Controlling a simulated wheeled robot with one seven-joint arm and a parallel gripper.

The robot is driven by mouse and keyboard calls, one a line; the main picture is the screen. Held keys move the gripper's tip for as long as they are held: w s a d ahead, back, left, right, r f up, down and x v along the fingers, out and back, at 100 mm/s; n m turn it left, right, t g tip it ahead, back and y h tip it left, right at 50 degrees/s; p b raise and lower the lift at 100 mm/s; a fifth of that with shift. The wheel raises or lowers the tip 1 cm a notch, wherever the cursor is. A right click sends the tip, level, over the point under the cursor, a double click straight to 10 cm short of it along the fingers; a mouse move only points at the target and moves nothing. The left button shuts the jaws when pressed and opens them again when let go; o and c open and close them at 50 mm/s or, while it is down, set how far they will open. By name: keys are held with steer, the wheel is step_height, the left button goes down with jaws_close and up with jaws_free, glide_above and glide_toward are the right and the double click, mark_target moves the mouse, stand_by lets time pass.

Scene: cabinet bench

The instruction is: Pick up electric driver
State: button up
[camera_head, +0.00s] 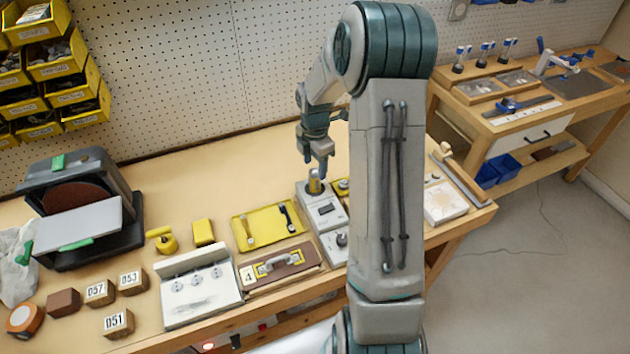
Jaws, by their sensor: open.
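My gripper (315,162) is open and points down over the bench, a little left of my upright arm. Just below its fingertips, a small yellow and dark upright piece (315,182) stands on a grey unit (323,208) with a dark panel. This piece may be the electric driver, but it is too small to be sure. The fingers appear just above it; I cannot tell whether they reach around its top. A yellow tool-like object (164,240) also lies on the bench further left. My arm hides part of the bench to the right of the grey unit.
A yellow tray (268,222), a brown board with a handle (280,266) and a white panel with dials (199,288) lie left of the grey unit. Numbered blocks (118,322) and a sanding machine (80,205) are further left. The bench behind the tray is clear.

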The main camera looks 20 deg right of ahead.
mark_target(315, 171)
steer(key=shift+f+p, duration=0.9)
steer(key=shift+f, duration=2.25)
jaws_close()
step_height(315, 171, up, 10)
steer(key=shift+r+b, duration=0.1)
steer(key=shift+b, duration=0.9)
steer(key=c, duration=1)
jaws_free()
